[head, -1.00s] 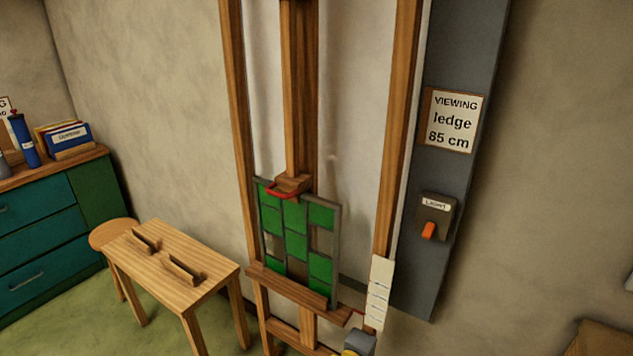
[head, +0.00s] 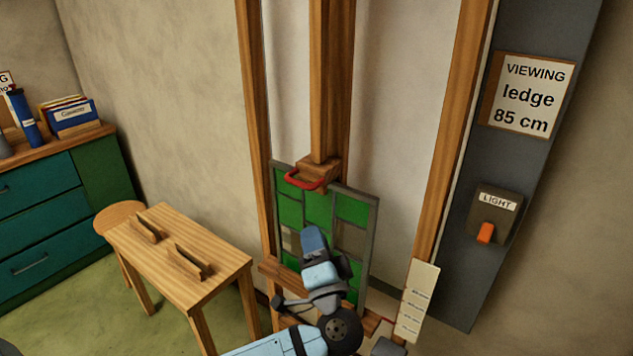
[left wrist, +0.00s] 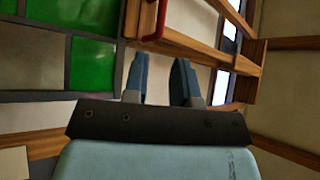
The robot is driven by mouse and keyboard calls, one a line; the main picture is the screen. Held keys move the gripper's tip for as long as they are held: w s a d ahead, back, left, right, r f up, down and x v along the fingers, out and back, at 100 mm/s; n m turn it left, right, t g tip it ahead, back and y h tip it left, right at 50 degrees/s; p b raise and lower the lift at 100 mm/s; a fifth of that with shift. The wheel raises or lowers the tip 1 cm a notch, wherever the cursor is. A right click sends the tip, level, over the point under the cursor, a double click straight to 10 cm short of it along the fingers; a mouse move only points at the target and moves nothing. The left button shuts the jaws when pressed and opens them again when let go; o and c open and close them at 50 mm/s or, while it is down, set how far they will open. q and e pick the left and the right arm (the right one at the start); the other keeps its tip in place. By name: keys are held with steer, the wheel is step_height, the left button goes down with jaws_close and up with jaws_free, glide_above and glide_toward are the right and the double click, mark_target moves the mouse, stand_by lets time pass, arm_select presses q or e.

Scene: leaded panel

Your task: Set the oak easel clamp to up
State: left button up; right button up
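The easel clamp (head: 319,169) is a wooden block with a red handle (head: 305,180) on the easel's central post, at the top edge of the green leaded panel (head: 352,209). The red handle also shows at the top of the left wrist view (left wrist: 155,20). My left gripper (head: 314,238) is in front of the panel, below the clamp and apart from it. In the left wrist view its two blue fingers (left wrist: 160,80) stand apart with nothing between them. It hides part of the panel and the ledge (head: 283,274). My right gripper is not in view.
A grey post with a light switch (head: 491,214) and a viewing sign (head: 526,96) is on the right. A white scale card (head: 417,300) is by the ledge.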

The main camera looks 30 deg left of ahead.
mark_target(299, 183)
arm_select(q)
steer(key=p+x, duration=0.3)
steer(key=x, duration=1)
steer(key=shift+w+a+r, duration=0.1)
steer(key=shift+w+r, duration=0.05)
steer(key=shift+r, duration=0.05)
jaws_close()
